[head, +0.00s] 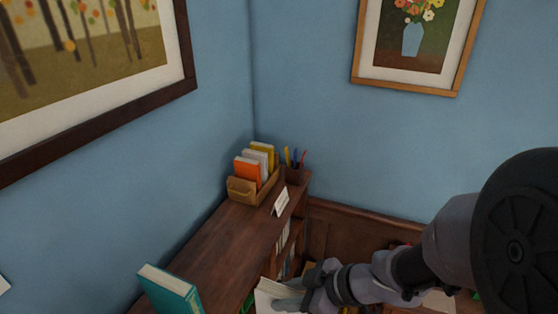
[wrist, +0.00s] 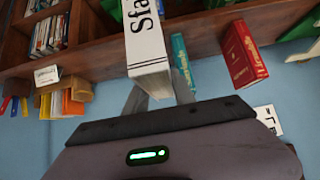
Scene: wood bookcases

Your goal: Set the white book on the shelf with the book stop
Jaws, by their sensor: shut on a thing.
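The white book (head: 272,294) is in my gripper (head: 292,301), in front of the bookcase at the bottom of the head view. In the wrist view the white book (wrist: 147,45) has large black letters on it, and my gripper (wrist: 155,92) is shut on its near end. The bookcase (head: 225,248) shows its brown top, and its open shelves are partly hidden behind the book and arm. In the wrist view the shelves (wrist: 82,40) appear upside down, behind the book. I cannot make out a book stop for certain in either view.
On the bookcase top stand a wooden holder (head: 241,190) with several books, a pen cup (head: 294,174), a small white card (head: 280,201) and a teal book (head: 170,290). A red book (wrist: 243,53) shows in the wrist view. The middle of the top is clear.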

